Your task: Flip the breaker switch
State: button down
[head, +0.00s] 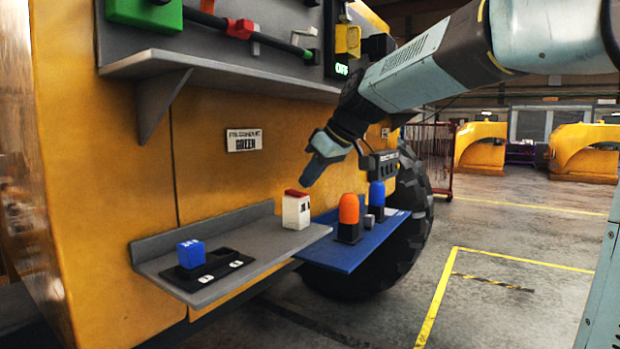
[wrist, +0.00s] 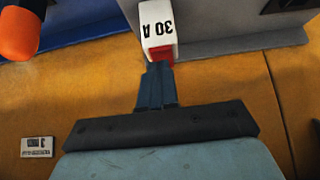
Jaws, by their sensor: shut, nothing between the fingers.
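The breaker (head: 296,211) is a small white block with a red part on top, standing at the right end of the lower grey shelf (head: 222,246). In the wrist view the breaker (wrist: 157,22) reads "30 A", upside down, and its red part lies at the fingertips. My gripper (head: 308,182) is shut and points down just above the breaker's top, slightly to its right in the head view. In the wrist view the closed fingers of my gripper (wrist: 159,66) reach the red part's edge. I cannot tell whether they touch it.
A blue block (head: 190,253) sits in a black plate at the shelf's left. Orange (head: 348,209) and blue (head: 377,195) capped pieces stand on a blue shelf (head: 345,251) to the right. The upper grey shelf (head: 215,68) overhangs.

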jog(key=v, duration=1.3)
jog(key=shift+d, duration=0.2)
jog(key=shift+s+f, duration=0.1)
jog(key=shift+f, duration=0.1)
jog(key=s+d+f+m+h, duration=0.3)
jog(key=s+d+f+m, duration=0.2)
jog(key=s+f, duration=0.5)
jog(key=s+d+f+m+t+h, duration=0.1)
jog(key=s+d+f+m+h, duration=0.2)
jog(key=s+f, duration=0.7)
jog(key=d+f+m, duration=0.2)
jog(key=d+f, duration=0.1)
jog(key=f, duration=0.2)
jog(key=shift+s, duration=0.2)
jog(key=shift+d, duration=0.15)
